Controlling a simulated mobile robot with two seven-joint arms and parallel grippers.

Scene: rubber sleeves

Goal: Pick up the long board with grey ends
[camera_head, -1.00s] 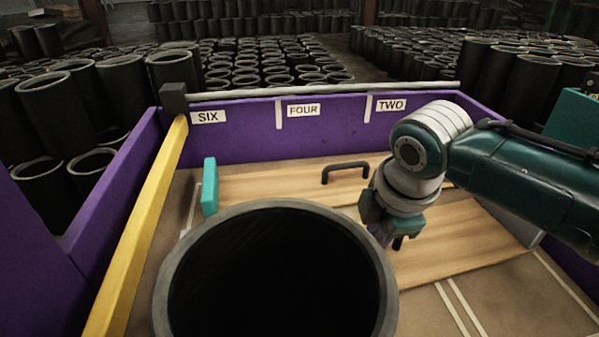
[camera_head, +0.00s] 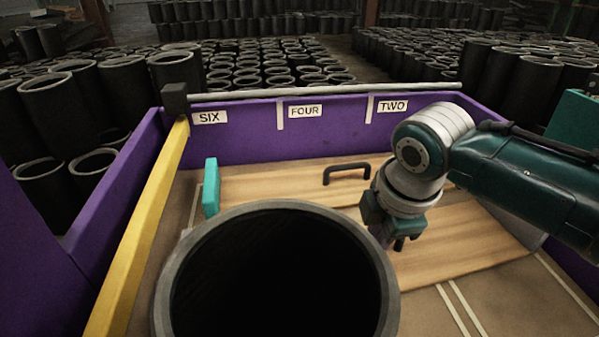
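A long wooden board (camera_head: 465,245) lies on the floor of the purple bin. A grey end piece shows at its right, and a small grey bit (camera_head: 187,232) shows left of the big black sleeve, perhaps its other end. The sleeve hides much of the board's middle and left. My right gripper (camera_head: 388,240) points down at the board's far middle part, beside a short dark handle (camera_head: 399,244). I cannot tell whether its fingers are around the handle or open. My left gripper is not in view.
The big black sleeve (camera_head: 170,290) stands close in front. Behind is another wooden board (camera_head: 285,187) with a black handle (camera_head: 346,171) and a teal end (camera_head: 210,188). A yellow beam (camera_head: 140,235) runs along the left. Purple walls (camera_head: 250,135) carry labels SIX, FOUR and TWO.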

